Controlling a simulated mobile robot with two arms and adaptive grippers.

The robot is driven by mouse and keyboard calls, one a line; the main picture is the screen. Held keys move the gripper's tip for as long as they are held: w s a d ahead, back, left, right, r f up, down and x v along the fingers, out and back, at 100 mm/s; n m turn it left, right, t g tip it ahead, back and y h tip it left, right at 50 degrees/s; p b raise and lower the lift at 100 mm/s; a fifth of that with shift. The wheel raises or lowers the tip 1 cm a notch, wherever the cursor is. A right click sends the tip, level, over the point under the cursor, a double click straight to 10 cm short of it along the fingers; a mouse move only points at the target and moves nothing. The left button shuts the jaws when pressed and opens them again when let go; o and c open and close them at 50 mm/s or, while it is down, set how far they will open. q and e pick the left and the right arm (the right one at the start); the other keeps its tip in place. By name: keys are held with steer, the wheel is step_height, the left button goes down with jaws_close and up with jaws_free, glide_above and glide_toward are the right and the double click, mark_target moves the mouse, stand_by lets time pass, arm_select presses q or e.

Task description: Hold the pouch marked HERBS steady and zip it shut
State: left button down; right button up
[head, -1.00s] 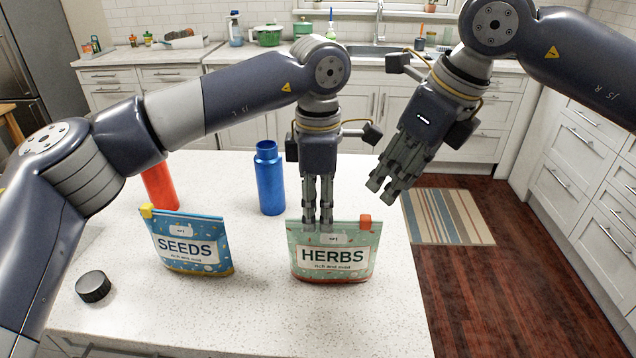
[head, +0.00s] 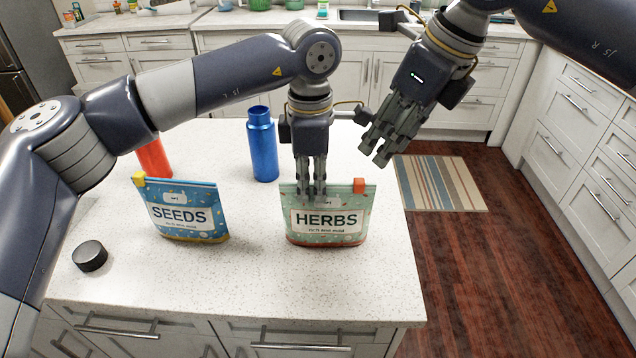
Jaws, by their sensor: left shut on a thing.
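The green HERBS pouch (head: 327,223) stands upright on the white counter, its label facing me. An orange zip slider (head: 359,185) sits at the right end of its top edge. My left gripper (head: 311,192) points down at the pouch's top edge, left of the middle, and is shut on it; its fingertips overlap the upper part of the pouch. My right gripper (head: 378,155) hangs above and to the right of the slider, apart from it. Its fingers look spread and hold nothing that I can see.
A blue SEEDS pouch (head: 183,216) with a yellow slider (head: 139,179) stands to the left. A blue bottle (head: 263,150) and a red bottle (head: 154,158) stand behind. A black lid (head: 90,256) lies at the left. The counter (head: 270,285) in front is clear.

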steer(key=a+n+g+y, duration=0.1)
steer(key=n+g+y, duration=0.2)
steer(key=n+y, duration=0.5)
steer(key=y, duration=0.7)
glide_toward(359, 185)
steer(key=a, duration=0.7)
steer(key=shift+w+a+r, duration=0.15)
steer(key=shift+w+a, duration=0.15)
steer(key=shift+w, duration=0.1)
jaws_close()
